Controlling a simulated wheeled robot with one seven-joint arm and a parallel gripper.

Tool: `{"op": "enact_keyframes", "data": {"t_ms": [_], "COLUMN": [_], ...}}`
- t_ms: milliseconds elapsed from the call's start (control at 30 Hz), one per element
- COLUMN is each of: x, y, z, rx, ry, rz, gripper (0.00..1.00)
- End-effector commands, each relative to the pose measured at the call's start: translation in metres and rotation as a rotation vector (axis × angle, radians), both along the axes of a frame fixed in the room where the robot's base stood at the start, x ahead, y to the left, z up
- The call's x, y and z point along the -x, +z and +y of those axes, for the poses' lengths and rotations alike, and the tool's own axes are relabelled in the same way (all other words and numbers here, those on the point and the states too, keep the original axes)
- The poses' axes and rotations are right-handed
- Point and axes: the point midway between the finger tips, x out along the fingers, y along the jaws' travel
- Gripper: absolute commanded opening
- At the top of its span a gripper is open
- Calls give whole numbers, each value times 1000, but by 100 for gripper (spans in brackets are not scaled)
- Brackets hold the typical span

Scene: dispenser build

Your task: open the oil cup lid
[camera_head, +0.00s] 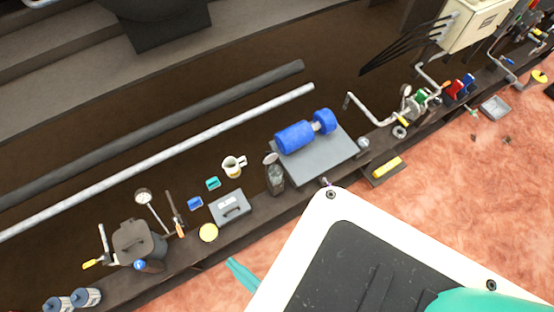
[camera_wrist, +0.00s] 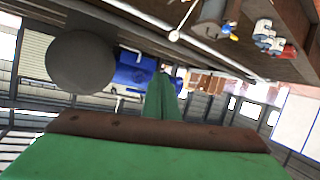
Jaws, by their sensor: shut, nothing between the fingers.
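The oil cup appears to be the dark glass-like jar (camera_head: 275,180) on the bench in the head view, left of the blue motor. Its round grey lid (camera_head: 270,158) sits at the top and looks tilted up from the jar. In the wrist view a large grey disc (camera_wrist: 80,62), which looks like this lid, is close at upper left. My gripper (camera_wrist: 162,98) is shut and empty, its green fingers together to the right of the disc and apart from it in the picture. A teal tip, probably my gripper (camera_head: 241,273), shows in the head view below the bench edge.
The blue motor (camera_head: 294,137) on its grey plate stands right of the jar. A white mug (camera_head: 234,166), a grey box (camera_head: 229,208) and a yellow disc (camera_head: 208,232) are to its left.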

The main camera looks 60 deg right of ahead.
Motion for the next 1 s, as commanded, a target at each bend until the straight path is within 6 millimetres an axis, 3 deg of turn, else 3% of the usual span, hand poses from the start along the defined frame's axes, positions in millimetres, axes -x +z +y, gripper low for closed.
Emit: {"op": "enact_keyframes", "data": {"t_ms": [367,700,1000], "x": [-29,-63,-79], "y": [-73,-160,-192], "z": [-51,-143,-229], "rx": [160,303,346], "ry": [-64,-34,131], "rz": [190,500,670], "gripper": [0,0,0]}}
